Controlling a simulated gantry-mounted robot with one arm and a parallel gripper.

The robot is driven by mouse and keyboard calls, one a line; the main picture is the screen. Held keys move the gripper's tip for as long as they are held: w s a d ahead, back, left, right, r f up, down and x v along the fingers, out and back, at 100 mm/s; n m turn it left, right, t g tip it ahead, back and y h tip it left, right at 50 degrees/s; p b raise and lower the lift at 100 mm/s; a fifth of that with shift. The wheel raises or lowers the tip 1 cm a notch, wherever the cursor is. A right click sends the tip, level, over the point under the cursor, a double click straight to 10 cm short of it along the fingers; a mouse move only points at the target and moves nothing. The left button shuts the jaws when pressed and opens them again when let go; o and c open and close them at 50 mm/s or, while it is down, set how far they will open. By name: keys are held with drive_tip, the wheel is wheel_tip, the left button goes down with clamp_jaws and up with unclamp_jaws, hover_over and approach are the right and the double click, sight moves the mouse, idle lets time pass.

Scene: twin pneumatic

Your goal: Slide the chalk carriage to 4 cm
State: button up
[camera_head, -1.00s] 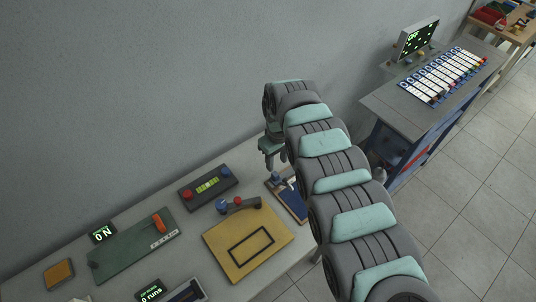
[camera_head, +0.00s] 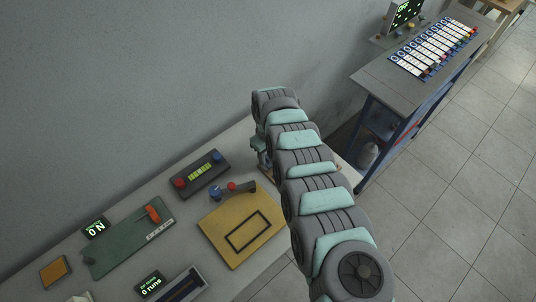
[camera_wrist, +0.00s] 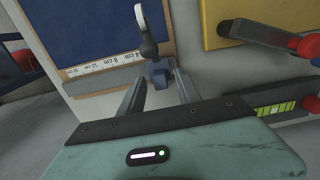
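A dark blue board (camera_wrist: 90,28) with a pale wooden edge shows at the top of the wrist view. A white scale strip (camera_wrist: 100,64) with cm marks runs along its near edge. A dark, rounded arm with a pale upper part (camera_wrist: 142,18) stands over the board, with a blue knob (camera_wrist: 160,76) at its near end. I cannot tell which part is the chalk carriage. My gripper (camera_wrist: 159,70) is open, its two fingers on either side of the blue knob, with no clear grip on it. In the head view my gripper (camera_head: 262,150) is partly hidden and my arm covers most of the board.
A yellow plate (camera_head: 215,232) with a dark rectangle lies left of my arm. A green panel (camera_head: 125,245) lies further left. A grey wall rises behind the bench.

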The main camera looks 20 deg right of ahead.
drive_tip(key=shift+f, duration=0.1)
drive_tip(key=shift+c, duration=0.2)
clamp_jaws()
idle(1.2)
